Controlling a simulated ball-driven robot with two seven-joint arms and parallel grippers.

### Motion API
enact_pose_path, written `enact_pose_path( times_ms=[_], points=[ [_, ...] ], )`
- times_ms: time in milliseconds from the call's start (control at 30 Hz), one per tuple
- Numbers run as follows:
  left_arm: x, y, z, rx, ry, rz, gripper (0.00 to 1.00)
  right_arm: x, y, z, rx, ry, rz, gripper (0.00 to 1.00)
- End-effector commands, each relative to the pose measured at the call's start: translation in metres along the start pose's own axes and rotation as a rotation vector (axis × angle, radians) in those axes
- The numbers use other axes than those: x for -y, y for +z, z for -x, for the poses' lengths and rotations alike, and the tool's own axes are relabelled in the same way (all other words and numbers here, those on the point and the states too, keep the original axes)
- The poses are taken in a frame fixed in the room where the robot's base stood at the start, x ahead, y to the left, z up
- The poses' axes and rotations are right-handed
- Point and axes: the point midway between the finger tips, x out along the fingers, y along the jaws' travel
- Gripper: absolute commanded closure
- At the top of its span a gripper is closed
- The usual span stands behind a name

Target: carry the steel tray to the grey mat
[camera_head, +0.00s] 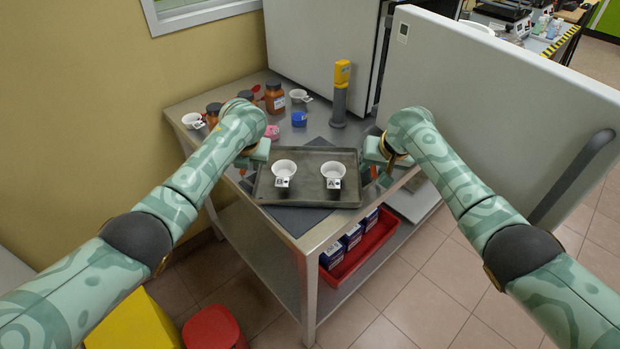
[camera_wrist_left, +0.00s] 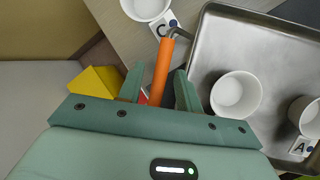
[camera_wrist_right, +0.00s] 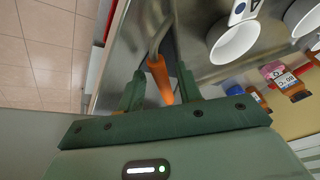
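The steel tray (camera_head: 310,196) carries two white cups (camera_head: 285,168) (camera_head: 333,170) with small tags. It overlies the dark grey mat (camera_head: 300,217), whose edges show in front of and behind it; I cannot tell if tray and mat touch. My left gripper (camera_head: 258,162) is at the tray's left end. In the left wrist view its fingers (camera_wrist_left: 160,85) stand either side of an orange handle (camera_wrist_left: 161,72), with slight gaps. My right gripper (camera_head: 376,158) is at the right end. In the right wrist view its fingers (camera_wrist_right: 160,85) likewise straddle an orange handle (camera_wrist_right: 160,77) with gaps.
Behind the tray are brown bottles (camera_head: 275,98), a blue container (camera_head: 299,119), a yellow-topped grey post (camera_head: 340,95) and more white cups (camera_head: 192,120). A large open door (camera_head: 500,110) stands at the right. A red bin with blue boxes (camera_head: 355,255) is on the lower shelf.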

Motion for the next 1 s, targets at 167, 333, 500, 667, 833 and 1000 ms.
enact_pose_path(
  times_ms=[167, 333, 500, 667, 833, 1000],
  points=[
    [0.001, 0.000, 0.001, 0.000, -0.002, 0.000, 0.65, 0.001, 0.000, 0.000, 0.000, -0.001, 0.000, 0.65],
    [0.002, 0.001, 0.016, 0.002, -0.005, 0.000, 0.65, 0.001, 0.000, 0.000, 0.000, -0.001, 0.001, 0.65],
    [0.002, 0.001, 0.054, 0.004, -0.004, -0.002, 0.65, 0.001, 0.000, 0.000, 0.000, -0.001, 0.000, 0.65],
    [0.001, 0.001, 0.090, 0.003, -0.003, 0.000, 0.65, 0.001, 0.000, 0.000, 0.000, -0.001, 0.000, 0.65],
    [0.001, 0.001, 0.113, 0.000, -0.002, 0.000, 0.65, 0.001, 0.000, 0.000, 0.000, -0.001, 0.000, 0.65],
    [0.000, 0.001, 0.119, -0.001, -0.001, 0.000, 0.65, 0.001, 0.000, 0.009, 0.000, -0.003, 0.002, 0.65]
  ],
)
